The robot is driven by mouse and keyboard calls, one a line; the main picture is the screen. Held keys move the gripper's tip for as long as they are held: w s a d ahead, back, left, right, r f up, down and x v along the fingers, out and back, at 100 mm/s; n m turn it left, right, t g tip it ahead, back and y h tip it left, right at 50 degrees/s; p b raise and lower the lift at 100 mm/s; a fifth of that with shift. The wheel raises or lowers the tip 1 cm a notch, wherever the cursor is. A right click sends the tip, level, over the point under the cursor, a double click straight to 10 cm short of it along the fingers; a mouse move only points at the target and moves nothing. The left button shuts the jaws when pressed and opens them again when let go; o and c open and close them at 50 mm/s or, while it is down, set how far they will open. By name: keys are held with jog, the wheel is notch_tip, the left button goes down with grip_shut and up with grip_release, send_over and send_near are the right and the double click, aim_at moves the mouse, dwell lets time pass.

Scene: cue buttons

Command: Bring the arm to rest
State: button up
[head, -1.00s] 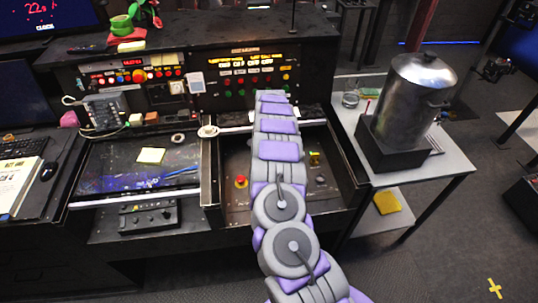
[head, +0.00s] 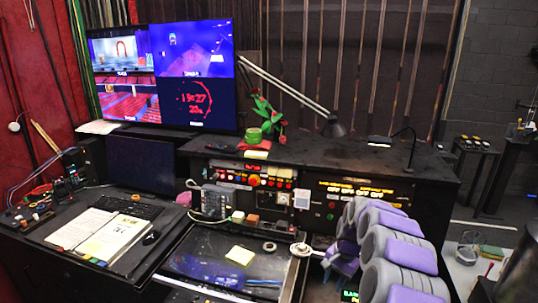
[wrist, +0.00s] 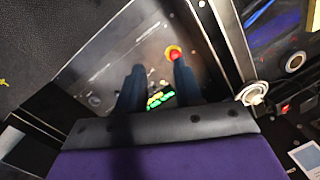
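My arm (head: 400,252), grey with purple pads, is bent at the lower right of the head view, in front of the cue panel. My gripper (wrist: 159,66) shows in the wrist view as two dark fingers standing apart, with nothing between them. It points down over a metal panel in the desk. A red button on a yellow base (wrist: 174,53) sits on that panel near the right fingertip; I cannot tell the gap in height. A small display with green and yellow text (wrist: 160,97) shows between the fingers.
A cue panel with lit orange text (head: 365,188) and a panel of coloured buttons (head: 250,178) stand behind the desk. A lamp (head: 333,127) and a green cup (head: 254,135) are on top. A script (head: 108,233) and keyboard (head: 130,206) lie left. A metal urn (head: 522,265) stands lower right.

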jog(key=s+a+r+n, duration=0.35)
jog(key=s+r, duration=0.25)
jog(key=s, duration=0.3)
jog(key=s+a+r+n, duration=0.2)
jog(key=s+a+r, duration=0.4)
jog(key=s, duration=0.4)
jog(key=s+d+n+g+h+b, duration=0.1)
jog(key=s+d+n+h, duration=0.1)
jog(key=s, duration=2.4)
jog(key=shift+s+d+r+n+g+b, duration=0.15)
jog(key=shift+d+r+n+g+b, duration=0.2)
jog(key=shift+d+r, duration=0.1)
jog(key=shift+d, duration=0.15)
